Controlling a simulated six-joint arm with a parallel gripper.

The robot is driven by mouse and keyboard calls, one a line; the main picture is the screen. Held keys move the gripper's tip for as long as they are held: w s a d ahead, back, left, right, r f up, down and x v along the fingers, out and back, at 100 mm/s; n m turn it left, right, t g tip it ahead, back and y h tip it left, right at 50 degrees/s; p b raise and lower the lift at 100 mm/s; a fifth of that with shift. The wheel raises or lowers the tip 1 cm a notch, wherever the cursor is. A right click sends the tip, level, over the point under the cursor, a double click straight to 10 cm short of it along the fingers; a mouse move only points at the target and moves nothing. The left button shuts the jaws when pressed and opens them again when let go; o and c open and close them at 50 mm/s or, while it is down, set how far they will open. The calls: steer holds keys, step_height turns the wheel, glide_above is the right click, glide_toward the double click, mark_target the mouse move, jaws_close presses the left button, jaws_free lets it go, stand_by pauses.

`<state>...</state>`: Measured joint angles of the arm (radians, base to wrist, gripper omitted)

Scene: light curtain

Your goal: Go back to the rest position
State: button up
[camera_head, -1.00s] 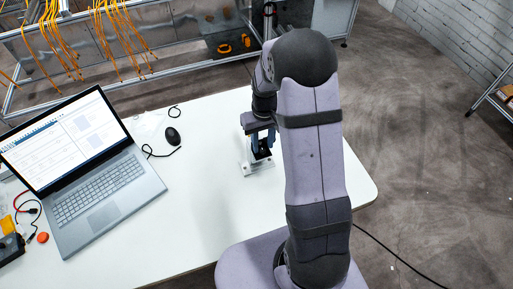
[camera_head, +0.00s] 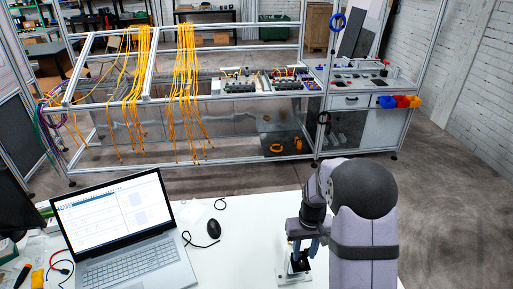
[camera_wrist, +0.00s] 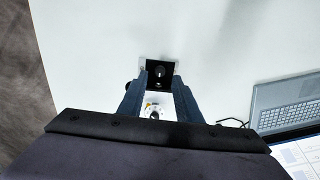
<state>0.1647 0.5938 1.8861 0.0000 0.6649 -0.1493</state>
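My gripper (camera_wrist: 160,90) points down over the white table (camera_head: 235,225). In the wrist view its two fingers are spread apart. A black square part (camera_wrist: 160,74) with a round pale centre shows at the fingertips, with no clear grip on it. A white plate with small marks (camera_wrist: 153,109) shows between the fingers. In the head view my gripper (camera_head: 304,248) hangs over a small black device (camera_head: 298,264) on a light base (camera_head: 294,279); the fingertips are partly hidden there.
An open laptop (camera_head: 125,235) and a black mouse (camera_head: 213,228) with its cable are to the left of my gripper. A metal frame with orange cables (camera_head: 185,90) stands behind the table. Bare table lies between mouse and device.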

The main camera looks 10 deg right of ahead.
steer(key=s+a+r+m+g, duration=0.1)
steer(key=s+a, duration=0.1)
steer(key=s, duration=0.8)
steer(key=s+a+r+g, duration=0.2)
steer(key=s+a, duration=0.1)
steer(key=s, duration=0.7)
steer(key=shift+w+a+r+n+t+b, duration=0.2)
steer(key=shift+w+a+r+t+b, duration=0.1)
steer(key=shift+r+t, duration=0.3)
steer(key=shift+w+a+r+n+t+b, duration=0.15)
steer(key=shift+w+a+r+n+t, duration=0.2)
steer(key=shift+r, duration=0.45)
steer(key=shift+w+a+r+n+t+b, duration=0.1)
steer(key=shift+w+a+r+t+b, duration=0.15)
steer(key=shift+r+t, duration=0.4)
